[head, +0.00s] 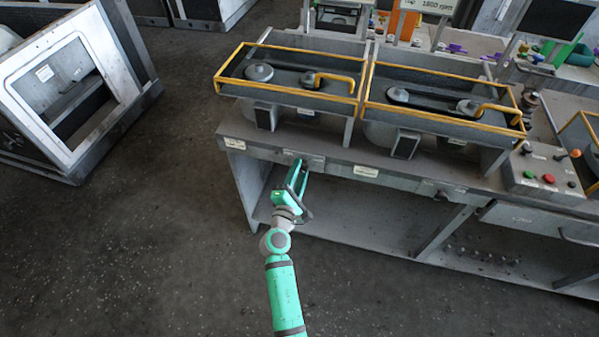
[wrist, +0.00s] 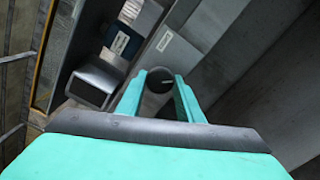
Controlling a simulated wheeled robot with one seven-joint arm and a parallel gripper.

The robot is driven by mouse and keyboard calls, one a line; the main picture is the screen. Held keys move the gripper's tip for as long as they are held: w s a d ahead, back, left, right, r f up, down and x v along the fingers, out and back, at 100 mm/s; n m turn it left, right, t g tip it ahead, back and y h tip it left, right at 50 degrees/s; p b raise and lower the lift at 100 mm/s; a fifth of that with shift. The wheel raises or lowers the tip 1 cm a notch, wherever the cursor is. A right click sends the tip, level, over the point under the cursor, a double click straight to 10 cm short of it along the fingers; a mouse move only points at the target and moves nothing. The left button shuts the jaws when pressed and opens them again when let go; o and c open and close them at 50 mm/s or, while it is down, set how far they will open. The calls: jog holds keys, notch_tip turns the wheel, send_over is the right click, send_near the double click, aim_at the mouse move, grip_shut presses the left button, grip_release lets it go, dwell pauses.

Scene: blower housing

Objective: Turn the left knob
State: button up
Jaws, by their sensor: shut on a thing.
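The left knob shows in the wrist view as a round dark-faced knob (wrist: 159,78) with a paler rim, on the front face of the bench. My gripper (head: 299,168) is at the bench's front edge, below the left belt unit. In the wrist view its two green fingers (wrist: 160,86) stand on either side of the knob and are shut on it. In the head view the knob is hidden by my gripper, and its turn angle is hard to tell. A second small knob (head: 440,196) sits farther right on the bench front.
The grey bench (head: 340,160) bears two yellow-railed belt units (head: 290,78). A control box with coloured buttons (head: 545,172) stands at its right. An open lower shelf (head: 400,250) lies under the bench front. A large grey housing (head: 60,90) stands at left; the floor between is clear.

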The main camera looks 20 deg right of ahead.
jog(key=o, duration=1.1)
jog(key=shift+c, duration=0.2)
jog(key=v, duration=1.1)
jog(key=shift+w, duration=0.1)
